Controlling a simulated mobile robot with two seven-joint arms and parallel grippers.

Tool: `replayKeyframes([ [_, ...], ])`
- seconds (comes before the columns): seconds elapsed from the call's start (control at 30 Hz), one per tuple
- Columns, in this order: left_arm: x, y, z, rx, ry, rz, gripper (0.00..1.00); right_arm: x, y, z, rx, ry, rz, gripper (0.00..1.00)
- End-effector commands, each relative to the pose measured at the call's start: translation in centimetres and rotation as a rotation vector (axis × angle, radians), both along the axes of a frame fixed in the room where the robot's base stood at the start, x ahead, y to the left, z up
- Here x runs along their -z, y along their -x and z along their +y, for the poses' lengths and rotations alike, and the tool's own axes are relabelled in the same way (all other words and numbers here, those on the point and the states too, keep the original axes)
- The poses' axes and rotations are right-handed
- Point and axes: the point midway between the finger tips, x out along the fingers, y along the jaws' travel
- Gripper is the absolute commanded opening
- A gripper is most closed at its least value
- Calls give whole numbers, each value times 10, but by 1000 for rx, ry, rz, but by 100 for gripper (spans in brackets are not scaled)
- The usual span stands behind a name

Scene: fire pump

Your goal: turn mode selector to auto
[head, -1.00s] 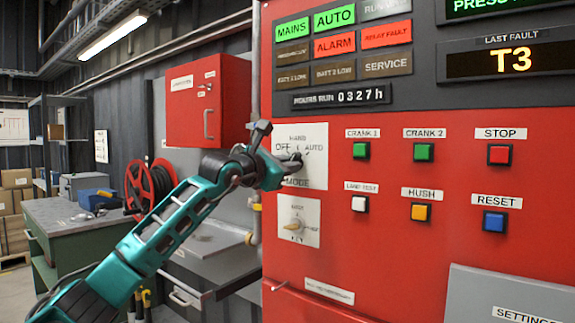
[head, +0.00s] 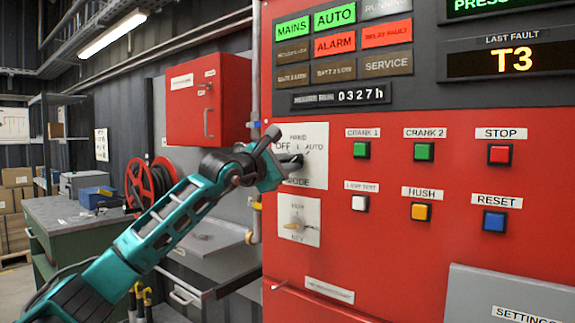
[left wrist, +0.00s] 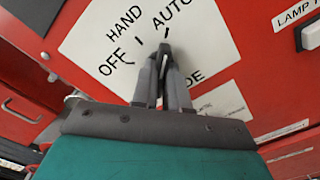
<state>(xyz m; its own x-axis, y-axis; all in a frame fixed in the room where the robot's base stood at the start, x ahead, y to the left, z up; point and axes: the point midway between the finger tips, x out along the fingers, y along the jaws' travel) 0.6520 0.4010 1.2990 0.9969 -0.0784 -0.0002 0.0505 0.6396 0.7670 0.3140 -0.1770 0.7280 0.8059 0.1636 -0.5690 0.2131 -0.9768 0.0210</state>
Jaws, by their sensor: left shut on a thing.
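The mode selector is a dark knob (head: 297,160) on a white plate (head: 316,142) marked OFF, HAND and AUTO, on the red panel's left side. My left gripper (head: 288,163) comes to it from the left and is shut on the knob. In the left wrist view the two fingers (left wrist: 163,82) close around the knob (left wrist: 165,50), which points up close to the AUTO mark (left wrist: 167,33). The fingers hide most of the knob, so its exact angle is hard to tell. My right gripper is out of view.
A key switch (head: 297,222) sits just below the selector plate. Push buttons, among them a green one (head: 361,150) and a white one (head: 360,203), lie to the right. A red wall box (head: 207,105) and a hose reel (head: 150,185) stand behind my arm.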

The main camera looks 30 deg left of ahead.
Motion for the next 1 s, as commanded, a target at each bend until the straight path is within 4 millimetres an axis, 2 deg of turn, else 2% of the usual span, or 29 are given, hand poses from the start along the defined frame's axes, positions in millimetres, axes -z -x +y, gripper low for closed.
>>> replayKeyframes([
  [0.07, -1, 0, 1, -1, 1, -3, 0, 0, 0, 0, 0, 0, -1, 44],
  [0.1, -1, 0, 1, -1, 1, -3, 17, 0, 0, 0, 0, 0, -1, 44],
  [0.33, -1, 0, 0, -1, 1, -2, 39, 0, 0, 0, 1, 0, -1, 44],
  [0.6, 0, 1, 0, -1, 1, -1, 39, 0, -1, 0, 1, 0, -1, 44],
  [0.73, 1, 10, 1, -1, 1, -2, 39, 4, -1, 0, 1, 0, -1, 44],
  [0.87, 3, 29, 3, -1, -3, -2, 39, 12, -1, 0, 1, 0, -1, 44],
  [1.0, 4, 60, 6, -2, -5, -1, 39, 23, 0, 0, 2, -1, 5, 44],
])
